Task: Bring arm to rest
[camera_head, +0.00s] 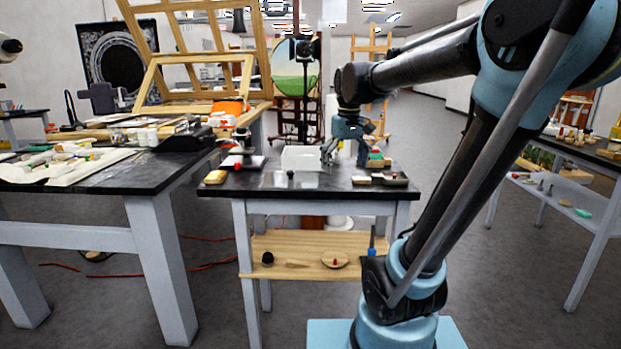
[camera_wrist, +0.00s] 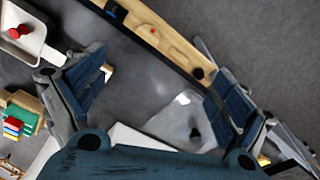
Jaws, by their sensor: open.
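My arm reaches from the right of the head view over the small black-topped table (camera_head: 270,184). My gripper (camera_head: 328,152) hangs above the back of that tabletop, near a white flat block or tray (camera_head: 300,158). In the wrist view my gripper (camera_wrist: 160,95) has its two dark blue fingers spread wide apart. Nothing is held between them; the black tabletop and a bright reflection (camera_wrist: 185,100) show in the gap. The white tray is partly hidden behind my gripper's palm in the wrist view.
A wooden shelf (camera_head: 300,243) is below. A cluttered bench (camera_head: 120,180) stands left, another table (camera_head: 570,190) right. Grey floor is free between.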

